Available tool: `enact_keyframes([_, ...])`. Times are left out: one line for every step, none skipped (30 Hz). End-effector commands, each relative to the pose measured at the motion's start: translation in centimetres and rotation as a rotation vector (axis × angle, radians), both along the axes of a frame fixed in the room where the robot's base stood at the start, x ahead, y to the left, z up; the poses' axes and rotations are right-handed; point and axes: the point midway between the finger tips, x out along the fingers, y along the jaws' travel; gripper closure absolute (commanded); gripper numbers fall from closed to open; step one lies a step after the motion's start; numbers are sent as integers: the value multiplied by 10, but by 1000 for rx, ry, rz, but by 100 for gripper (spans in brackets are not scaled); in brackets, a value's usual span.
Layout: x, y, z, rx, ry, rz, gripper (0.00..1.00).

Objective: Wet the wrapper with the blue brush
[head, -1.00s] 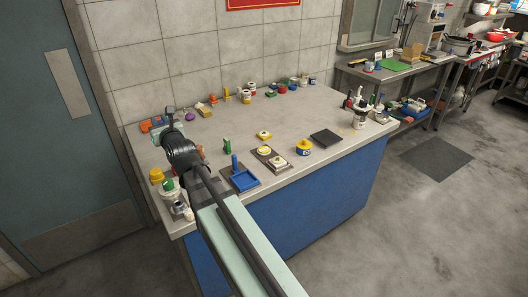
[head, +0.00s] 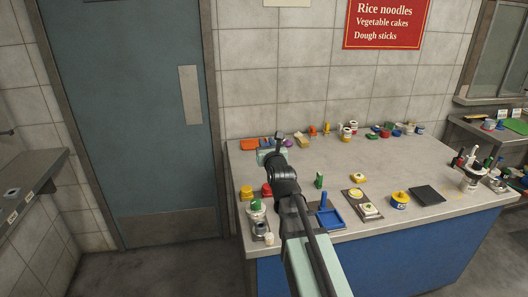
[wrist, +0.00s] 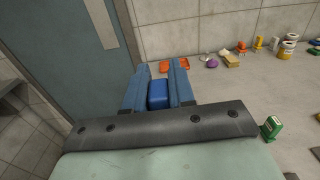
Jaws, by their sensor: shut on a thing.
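In the wrist view my gripper (wrist: 160,68) has its two blue fingers on either side of a small blue block-like thing (wrist: 158,95). I cannot tell what it is. In the head view my arm hides most of the gripper, over the left part of the counter. A blue upright handle, seemingly the blue brush (head: 323,200), stands in a blue tray (head: 337,226) right of my arm. A dark board beside it carries a pale round piece (head: 355,193) and a pale square piece (head: 370,209) with something on it. Either may be the wrapper.
A yellow tin (head: 400,200) and a dark mat (head: 427,194) are farther right. A green bottle-like item (head: 319,180) stands near the tray. Several small goods line the wall edge, and containers crowd the left front corner. The middle of the counter (head: 350,158) is mostly clear.

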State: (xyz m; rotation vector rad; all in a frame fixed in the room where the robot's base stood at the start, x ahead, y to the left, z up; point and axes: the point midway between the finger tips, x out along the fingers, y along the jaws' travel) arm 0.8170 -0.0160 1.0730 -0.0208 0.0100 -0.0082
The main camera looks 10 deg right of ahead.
Motion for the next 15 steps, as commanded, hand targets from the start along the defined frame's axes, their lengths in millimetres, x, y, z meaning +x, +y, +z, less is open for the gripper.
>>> enact_keyframes([0, -12, 0, -6, 3, -16, 100])
enact_keyframes([0, -20, 0, -9, 6, -26, 100])
enact_keyframes([-1, -31, -2, -14, 9, -40, 100])
enact_keyframes([-2, -41, -3, -17, 12, -53, 100])
enact_keyframes([-2, -51, -4, -22, 15, -66, 100])
enact_keyframes([-3, -65, -6, -27, 18, -85, 100])
enact_keyframes([-4, -76, -7, -30, 21, -99, 100])
enact_keyframes([-5, -87, -9, -34, 23, -114, 100])
enact_keyframes([-6, -101, -12, -38, 27, -132, 100])
enact_keyframes([-7, -112, -14, -41, 29, -147, 100])
enact_keyframes([-8, -123, -15, -44, 32, -160, 100])
enact_keyframes([-9, -137, -18, -48, 36, -179, 100])
enact_keyframes([-10, -148, -20, -51, 37, -193, 100])
enact_keyframes([-11, -159, -22, -54, 40, -207, 100])
enact_keyframes([-13, -173, -24, -57, 43, -226, 100])
